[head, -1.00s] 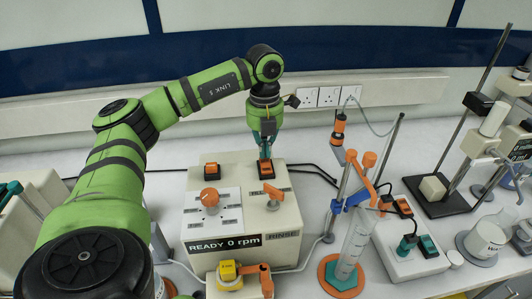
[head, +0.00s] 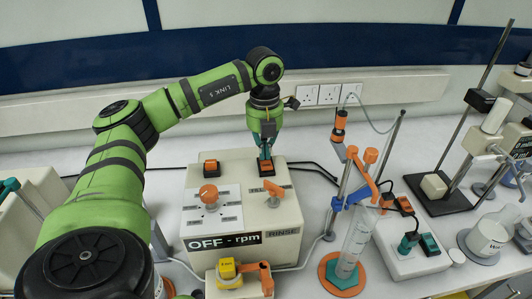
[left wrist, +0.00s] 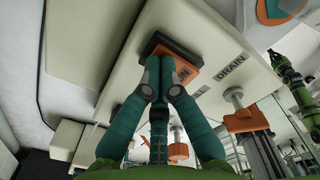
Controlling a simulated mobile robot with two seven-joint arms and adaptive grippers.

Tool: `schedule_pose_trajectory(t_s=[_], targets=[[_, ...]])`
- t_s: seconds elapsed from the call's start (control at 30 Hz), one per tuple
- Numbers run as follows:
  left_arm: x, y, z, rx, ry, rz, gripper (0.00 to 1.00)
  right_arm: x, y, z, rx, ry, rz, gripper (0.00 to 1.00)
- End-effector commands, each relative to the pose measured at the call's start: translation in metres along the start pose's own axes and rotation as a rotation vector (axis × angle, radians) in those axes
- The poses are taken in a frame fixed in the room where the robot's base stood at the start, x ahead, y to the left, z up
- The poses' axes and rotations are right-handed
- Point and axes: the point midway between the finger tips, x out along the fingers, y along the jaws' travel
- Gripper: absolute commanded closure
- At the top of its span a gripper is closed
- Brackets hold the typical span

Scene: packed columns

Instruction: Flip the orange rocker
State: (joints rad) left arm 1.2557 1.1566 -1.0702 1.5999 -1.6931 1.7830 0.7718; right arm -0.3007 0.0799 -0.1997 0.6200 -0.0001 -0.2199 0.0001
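An orange rocker (head: 266,167) in a black frame sits at the back right of the top of a cream control box (head: 245,215). My left gripper (head: 265,153) reaches down onto it from above. In the left wrist view the two teal fingertips (left wrist: 160,65) lie close together, shut with nothing seen between them, and appear to touch the rocker (left wrist: 178,66). They hide part of its face. A second orange rocker (head: 210,168) sits to the left on the same box. The box's display (head: 224,242) reads "OFF - rpm". My right gripper is not seen.
An orange knob (head: 209,194) and an orange valve handle (head: 273,192) stand up from the box near the gripper. Right of the box are a measuring cylinder (head: 355,240) and a clamp stand. A wall socket strip (head: 330,94) is behind.

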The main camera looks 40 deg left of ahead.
Motion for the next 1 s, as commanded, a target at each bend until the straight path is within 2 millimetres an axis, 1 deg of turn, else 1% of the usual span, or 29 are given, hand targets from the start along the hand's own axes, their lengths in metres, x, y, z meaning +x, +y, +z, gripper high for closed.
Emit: schedule_pose_trajectory(t_s=[0.17, 1.0], targets=[[-0.004, 0.000, 0.000, 0.001, 0.001, 0.000, 1.00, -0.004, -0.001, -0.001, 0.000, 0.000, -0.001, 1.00], [-0.070, 0.000, 0.000, 0.001, 0.001, 0.000, 1.00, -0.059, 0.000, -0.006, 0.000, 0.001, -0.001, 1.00]])
